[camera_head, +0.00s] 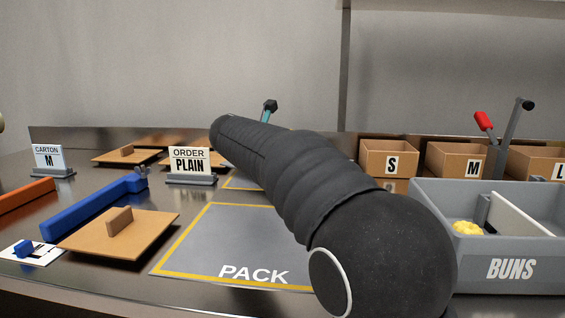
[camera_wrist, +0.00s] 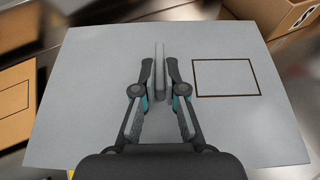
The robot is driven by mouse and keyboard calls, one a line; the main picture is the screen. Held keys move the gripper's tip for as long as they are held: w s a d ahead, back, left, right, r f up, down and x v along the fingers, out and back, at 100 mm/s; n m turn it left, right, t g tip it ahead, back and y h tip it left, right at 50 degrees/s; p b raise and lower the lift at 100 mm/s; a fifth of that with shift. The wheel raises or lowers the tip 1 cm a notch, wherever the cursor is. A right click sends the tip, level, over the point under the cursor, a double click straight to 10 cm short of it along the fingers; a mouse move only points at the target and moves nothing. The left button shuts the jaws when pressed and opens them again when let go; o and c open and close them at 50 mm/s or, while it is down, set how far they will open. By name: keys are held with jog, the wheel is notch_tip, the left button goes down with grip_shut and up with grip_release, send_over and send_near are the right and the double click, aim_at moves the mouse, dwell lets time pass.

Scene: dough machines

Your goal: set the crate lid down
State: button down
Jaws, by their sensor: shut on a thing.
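The crate lid (camera_wrist: 90,100) is a wide, flat grey panel that fills most of the wrist view. It has an upright grey handle (camera_wrist: 159,52) in its middle and a dark square outline on its right part. My gripper (camera_wrist: 160,72) is shut on this handle, one finger on each side. I cannot tell how high the lid is over the surface below. The grey BUNS crate (camera_head: 510,268) stands open at the right, with yellow contents inside.
The PACK mat (camera_head: 205,240) lies partly behind my arm; its visible part is bare. Left of it are a brown lid (camera_head: 100,236), a blue bar (camera_head: 95,208) and an orange bar. An ORDER PLAIN sign (camera_head: 189,160) and brown cartons (camera_head: 389,160) stand further back.

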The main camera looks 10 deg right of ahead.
jog(key=shift+a+f, duration=0.1)
jog(key=shift+f, duration=0.75)
jog(key=shift+f, duration=0.2)
jog(key=c, duration=1.2)
grip_release()
jog(key=shift+c, duration=0.2)
jog(key=shift+r, duration=0.25)
jog(key=v, duration=1.2)
jog(key=shift+f, duration=0.1)
